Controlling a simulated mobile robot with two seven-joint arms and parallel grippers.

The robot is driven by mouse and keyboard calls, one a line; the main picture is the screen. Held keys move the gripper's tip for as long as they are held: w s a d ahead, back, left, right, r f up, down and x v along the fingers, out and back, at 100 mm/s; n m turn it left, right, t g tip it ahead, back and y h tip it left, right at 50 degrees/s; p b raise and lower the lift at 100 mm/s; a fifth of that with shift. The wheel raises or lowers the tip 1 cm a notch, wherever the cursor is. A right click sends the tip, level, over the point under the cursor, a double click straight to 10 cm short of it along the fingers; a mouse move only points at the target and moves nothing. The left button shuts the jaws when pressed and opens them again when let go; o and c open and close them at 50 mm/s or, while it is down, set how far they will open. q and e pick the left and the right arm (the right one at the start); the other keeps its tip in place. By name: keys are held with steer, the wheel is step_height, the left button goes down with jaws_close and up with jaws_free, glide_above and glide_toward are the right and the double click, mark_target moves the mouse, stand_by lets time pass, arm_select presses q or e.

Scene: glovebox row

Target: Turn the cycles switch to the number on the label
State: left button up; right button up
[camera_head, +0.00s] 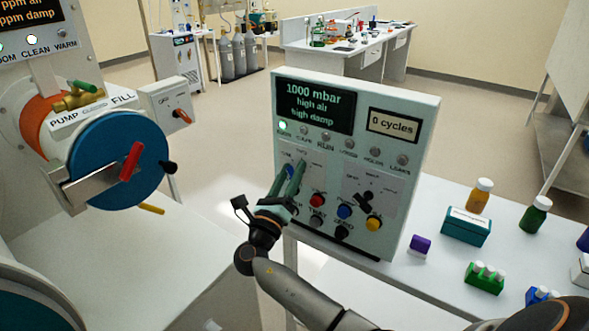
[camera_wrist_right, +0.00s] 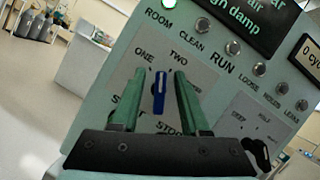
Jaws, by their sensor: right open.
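The switch panel (camera_head: 415,130) stands upright on the white bench, its display reading 1000 mbar, high air, high damp. A small blue switch lever (camera_wrist_right: 159,92) sits on a plate with ONE and TWO printed above it; it also shows in the head view (camera_head: 290,171). My right gripper (camera_wrist_right: 157,82) is open, its two green fingers on either side of the lever. I cannot tell whether they touch it. The lever points up, but its exact setting is unclear. A small window reads 0 cycles (camera_head: 393,124). My left gripper is out of view.
A second black switch (camera_head: 369,195) and coloured buttons (camera_head: 344,212) are close by on the panel. The glovebox port (camera_head: 120,150) is at left.

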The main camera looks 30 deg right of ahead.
stand_by(0.3)
jaws_close()
stand_by(0.5)
